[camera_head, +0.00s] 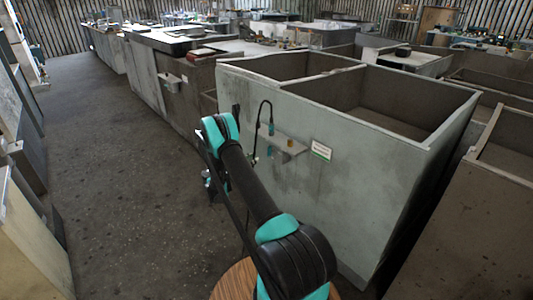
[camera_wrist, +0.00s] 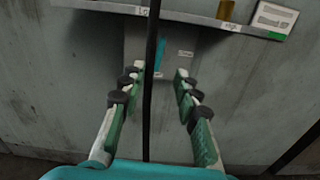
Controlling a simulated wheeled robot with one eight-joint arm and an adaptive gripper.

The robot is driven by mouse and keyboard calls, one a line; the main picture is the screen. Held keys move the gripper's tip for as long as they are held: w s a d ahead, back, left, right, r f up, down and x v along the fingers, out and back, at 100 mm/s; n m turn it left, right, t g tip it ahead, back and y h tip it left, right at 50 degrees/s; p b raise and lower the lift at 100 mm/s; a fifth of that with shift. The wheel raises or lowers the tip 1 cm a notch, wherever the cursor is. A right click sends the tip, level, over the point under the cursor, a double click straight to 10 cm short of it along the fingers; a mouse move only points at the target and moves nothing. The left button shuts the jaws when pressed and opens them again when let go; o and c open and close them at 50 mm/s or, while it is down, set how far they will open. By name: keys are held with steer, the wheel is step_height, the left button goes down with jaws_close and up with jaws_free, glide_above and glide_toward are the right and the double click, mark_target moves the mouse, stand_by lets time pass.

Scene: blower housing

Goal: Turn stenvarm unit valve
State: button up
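My gripper (camera_wrist: 156,76) is open and empty in the wrist view, its two fingers pointing at a grey wall. A pale plate (camera_wrist: 172,75) on that wall shows between and beyond the fingertips. It carries a narrow teal part (camera_wrist: 160,54) and a small white label. A dark upright cable passes in front of the plate, between the fingers. No part can be surely told as the valve. In the head view, a small shelf (camera_head: 285,146) on the grey tank (camera_head: 365,200) holds a teal part (camera_head: 271,129) and an amber part (camera_head: 290,143). My arm hides most of the gripper there.
A white-and-green sign (camera_head: 321,151) is fixed right of the shelf; its text is unreadable. The shelf edge (camera_wrist: 205,22) crosses above the fingers in the wrist view. A dark cable (camera_head: 268,103) arches over the shelf. Open floor (camera_head: 110,170) lies to the left.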

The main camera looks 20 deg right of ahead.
mark_target(268, 151)
steer(key=x, duration=1)
steer(key=shift+w+d, duration=0.15)
steer(key=shift+d, duration=0.25)
jaws_close()
